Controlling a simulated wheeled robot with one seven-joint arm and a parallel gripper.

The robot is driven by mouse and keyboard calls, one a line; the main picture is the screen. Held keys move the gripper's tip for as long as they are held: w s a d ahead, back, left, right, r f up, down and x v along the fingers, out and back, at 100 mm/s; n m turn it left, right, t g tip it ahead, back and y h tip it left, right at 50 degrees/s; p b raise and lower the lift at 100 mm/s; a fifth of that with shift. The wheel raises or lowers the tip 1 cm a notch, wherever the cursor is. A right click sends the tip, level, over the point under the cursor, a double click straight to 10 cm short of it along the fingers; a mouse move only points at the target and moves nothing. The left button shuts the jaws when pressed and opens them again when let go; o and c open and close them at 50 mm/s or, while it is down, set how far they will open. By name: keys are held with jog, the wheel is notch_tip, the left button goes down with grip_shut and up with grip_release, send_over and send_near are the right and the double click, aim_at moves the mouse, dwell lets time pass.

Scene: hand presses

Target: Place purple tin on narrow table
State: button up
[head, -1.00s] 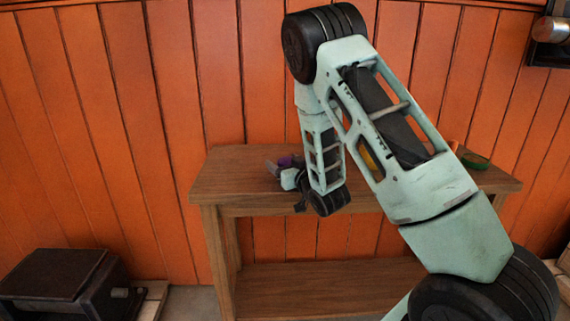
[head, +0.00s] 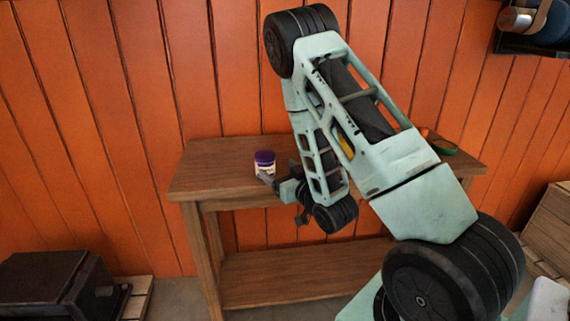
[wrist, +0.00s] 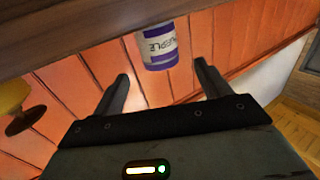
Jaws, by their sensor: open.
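The purple tin (head: 265,160) has a purple lid and a pale label. It stands upright on the narrow wooden table (head: 215,160), toward the left end of its top. In the wrist view the tin (wrist: 158,45) appears upside down, with its base against the table (wrist: 60,32). My gripper (wrist: 161,71) is open, its two fingers apart with the tin beyond and between their tips, not gripped. In the head view my gripper (head: 267,178) is at the table's front edge, just in front of the tin.
A green item (head: 443,147) and an orange item (head: 424,131) are at the table's right end. A yellow object (wrist: 14,97) also shows in the wrist view. A dark press (head: 60,288) stands low at left. The tabletop left of the tin is clear.

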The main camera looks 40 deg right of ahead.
jog(key=shift+s+a+r+p, duration=0.15)
jog(key=shift+s+p, duration=0.85)
jog(key=shift+p, duration=0.4)
jog(key=w+a+n+g+y, duration=0.1)
jog(key=w+a+g+y, duration=0.15)
jog(key=a, duration=0.45)
jog(key=w+a+n+g+y, duration=0.1)
jog(key=a+g, duration=0.2)
jog(key=a, duration=0.3)
jog(key=s+a+r+n+g+y, duration=0.2)
jog(key=s+a+g, duration=0.25)
jog(key=a, duration=0.55)
jog(key=s+a+r+n+g+h, duration=0.1)
jog(key=s+a+r+g, duration=0.1)
jog(key=s, duration=0.6)
jog(key=s+a+r+n+g, duration=0.2)
jog(key=s+a+g, duration=0.1)
jog(key=s, duration=0.5)
jog(key=s+a+r+n+g+h, duration=0.1)
jog(key=s+a+r+g, duration=0.1)
jog(key=s, duration=0.6)
jog(key=shift+s+a+r+n+g+h, duration=0.15)
jog(key=shift+a+r+n+g+h, duration=0.1)
jog(key=shift+r+n+g+h, duration=0.25)
